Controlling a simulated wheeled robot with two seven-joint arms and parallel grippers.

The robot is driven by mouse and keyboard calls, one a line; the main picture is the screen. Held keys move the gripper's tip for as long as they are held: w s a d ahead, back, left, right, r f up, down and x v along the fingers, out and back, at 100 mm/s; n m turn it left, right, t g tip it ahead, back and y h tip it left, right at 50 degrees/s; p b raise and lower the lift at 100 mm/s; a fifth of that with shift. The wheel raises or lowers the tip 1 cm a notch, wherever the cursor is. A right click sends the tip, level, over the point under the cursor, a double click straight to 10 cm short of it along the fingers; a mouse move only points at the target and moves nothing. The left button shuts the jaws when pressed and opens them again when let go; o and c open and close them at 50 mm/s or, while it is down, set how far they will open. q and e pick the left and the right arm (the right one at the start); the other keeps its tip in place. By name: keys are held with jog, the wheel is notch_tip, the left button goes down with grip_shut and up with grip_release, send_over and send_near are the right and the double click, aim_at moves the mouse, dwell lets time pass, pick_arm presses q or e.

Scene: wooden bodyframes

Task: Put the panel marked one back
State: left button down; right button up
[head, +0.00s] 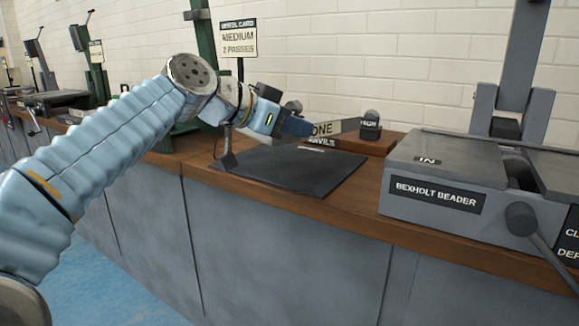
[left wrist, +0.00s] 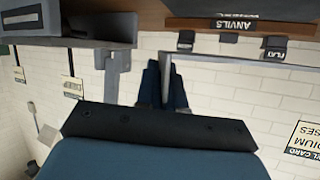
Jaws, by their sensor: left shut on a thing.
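My left gripper (head: 296,126) reaches over the workbench from the left and is shut. The panel's face cannot be made out there. My right gripper is not in view.
Below lies a dark mat (head: 290,168) on the wooden bench. A wooden anvil rack (head: 372,142) stands behind it, carrying a dark anvil (head: 371,118). The grey Bexholt beader (head: 432,185) is at the right. A metal card sign (head: 238,39) stands behind my gripper.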

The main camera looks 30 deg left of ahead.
pick_arm(q)
jog(key=b, duration=0.1)
send_over(287, 178)
jog(key=s+d, duration=0.1)
notch_tip(287, 178, down, 4)
jog(key=shift+f, duration=0.1)
jog(key=f, duration=0.1)
jog(key=f+b, duration=0.1)
jog(key=a+f, duration=0.1)
jog(key=f, duration=0.1)
jog(key=shift+w+b, duration=0.3)
jog(key=shift+w, duration=0.1)
jog(key=shift+f, duration=0.3)
jog(key=shift+f, duration=0.1)
jog(key=c, duration=1.3)
grip_release()
jog(key=shift+o, duration=0.2)
